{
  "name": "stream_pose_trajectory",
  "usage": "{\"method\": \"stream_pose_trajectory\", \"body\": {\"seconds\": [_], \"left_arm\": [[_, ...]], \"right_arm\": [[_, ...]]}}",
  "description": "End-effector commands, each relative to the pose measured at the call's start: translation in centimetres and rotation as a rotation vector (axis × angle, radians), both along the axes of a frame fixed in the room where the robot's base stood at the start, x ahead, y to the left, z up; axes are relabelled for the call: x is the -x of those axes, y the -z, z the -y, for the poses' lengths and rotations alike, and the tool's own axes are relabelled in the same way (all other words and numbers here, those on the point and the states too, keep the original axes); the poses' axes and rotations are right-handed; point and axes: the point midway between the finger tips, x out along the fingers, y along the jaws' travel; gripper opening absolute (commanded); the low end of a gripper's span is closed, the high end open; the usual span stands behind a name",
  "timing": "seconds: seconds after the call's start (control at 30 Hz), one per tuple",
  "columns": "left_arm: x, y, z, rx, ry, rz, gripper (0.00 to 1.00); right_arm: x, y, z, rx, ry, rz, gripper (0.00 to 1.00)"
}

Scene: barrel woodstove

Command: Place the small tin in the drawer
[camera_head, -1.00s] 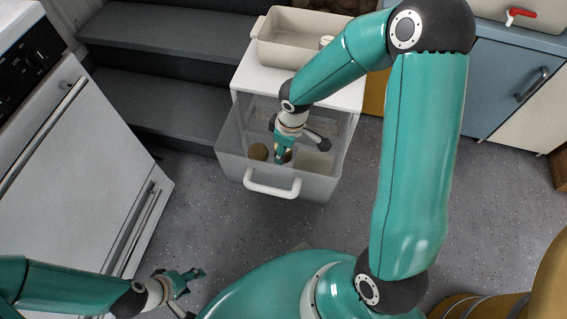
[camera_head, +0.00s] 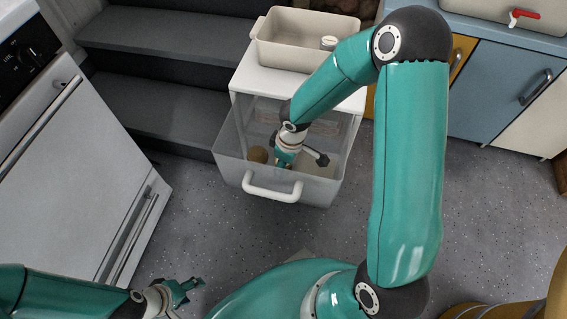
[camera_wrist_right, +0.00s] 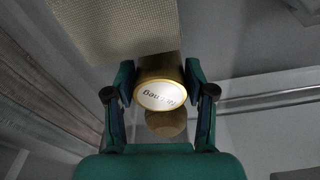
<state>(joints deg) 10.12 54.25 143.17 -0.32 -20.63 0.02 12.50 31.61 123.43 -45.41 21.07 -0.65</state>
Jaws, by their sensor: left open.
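My right gripper (camera_head: 285,163) is down inside the open, see-through drawer (camera_head: 325,188) of a white cabinet. In the right wrist view the small tin (camera_wrist_right: 160,96), gold with a white lettered lid, sits between the fingers of this gripper (camera_wrist_right: 161,92), which appear closed on its sides. In the head view the gripper mostly hides the tin. A brown round thing (camera_head: 257,154) is in the drawer left of the gripper; a brown round shape (camera_wrist_right: 166,124) also shows below the tin in the wrist view. My left gripper (camera_head: 187,291) is open and empty, low at left over the floor.
A beige bin (camera_head: 290,53) holding a small white-topped item (camera_head: 328,43) stands on the white cabinet (camera_head: 300,84). Dark steps (camera_head: 165,100) are behind left, a white stove (camera_head: 75,190) at left, blue cupboards (camera_head: 490,90) at right. The floor before the drawer is clear.

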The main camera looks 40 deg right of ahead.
Motion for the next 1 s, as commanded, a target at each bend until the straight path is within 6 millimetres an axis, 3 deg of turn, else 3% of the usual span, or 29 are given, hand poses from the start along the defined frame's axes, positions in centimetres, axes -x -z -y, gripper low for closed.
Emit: {"method": "stream_pose_trajectory", "body": {"seconds": [0.1, 0.53, 1.0], "left_arm": [[0.0, 0.0, 0.0, 0.0, 0.0, 0.0, 0.55], [0.0, -0.7, 0.0, 0.0, 0.0, 0.0, 0.55], [0.0, -4.6, 0.0, 0.0, 0.0, 0.0, 0.55]], "right_arm": [[0.0, 0.0, 0.0, 0.0, 0.0, 0.0, 0.74], [0.0, -1.0, 0.1, 0.0, 0.001, 0.001, 0.74], [0.9, -9.7, 0.5, 0.001, 0.002, 0.003, 0.74]]}}
